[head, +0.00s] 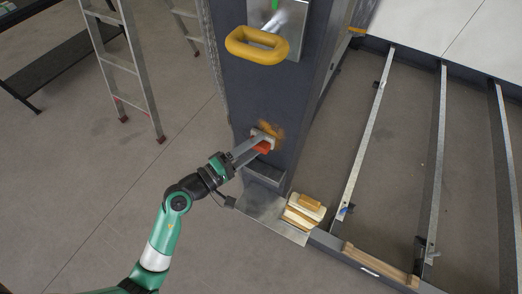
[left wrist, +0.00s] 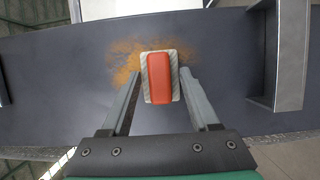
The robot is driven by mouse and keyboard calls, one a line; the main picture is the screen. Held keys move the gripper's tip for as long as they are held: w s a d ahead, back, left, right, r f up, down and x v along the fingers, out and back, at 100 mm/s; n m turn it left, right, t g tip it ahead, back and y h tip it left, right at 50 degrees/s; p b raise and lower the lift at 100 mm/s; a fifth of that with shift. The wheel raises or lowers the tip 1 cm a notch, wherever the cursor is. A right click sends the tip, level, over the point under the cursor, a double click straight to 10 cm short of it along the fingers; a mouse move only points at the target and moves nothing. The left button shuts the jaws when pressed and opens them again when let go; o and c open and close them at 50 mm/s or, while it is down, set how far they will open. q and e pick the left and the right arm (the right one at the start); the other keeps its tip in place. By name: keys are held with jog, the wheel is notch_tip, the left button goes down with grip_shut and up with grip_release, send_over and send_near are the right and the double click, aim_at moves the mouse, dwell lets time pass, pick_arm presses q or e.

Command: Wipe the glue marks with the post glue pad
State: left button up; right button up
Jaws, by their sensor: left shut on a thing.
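The dark post (head: 260,95) stands upright in the middle of the head view. Orange-brown glue marks (head: 277,130) are smeared on its face, and they also show in the left wrist view (left wrist: 122,58). My left gripper (head: 256,143) is shut on the glue pad, its fingers on either side of it. The pad has an orange back (left wrist: 159,78) and a pale, whitish base, and it lies against or very close to the post at the marks. It covers part of the post face behind it. My right gripper is not in view.
A yellow ring-shaped handle (head: 257,45) sits higher on the post. A block with wooden pieces (head: 303,212) lies on the metal plate (head: 270,216) at the post's foot. Ladders (head: 122,62) stand at the left. Metal beams (head: 366,130) run along the right; open floor lies at left.

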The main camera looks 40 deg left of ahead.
pick_arm(q)
jog(key=shift+s+a+b, duration=0.2)
jog(key=shift+a+b, duration=0.1)
jog(key=shift+a, duration=0.7)
jog(key=shift+r+p, duration=1)
jog(key=shift+f, duration=0.1)
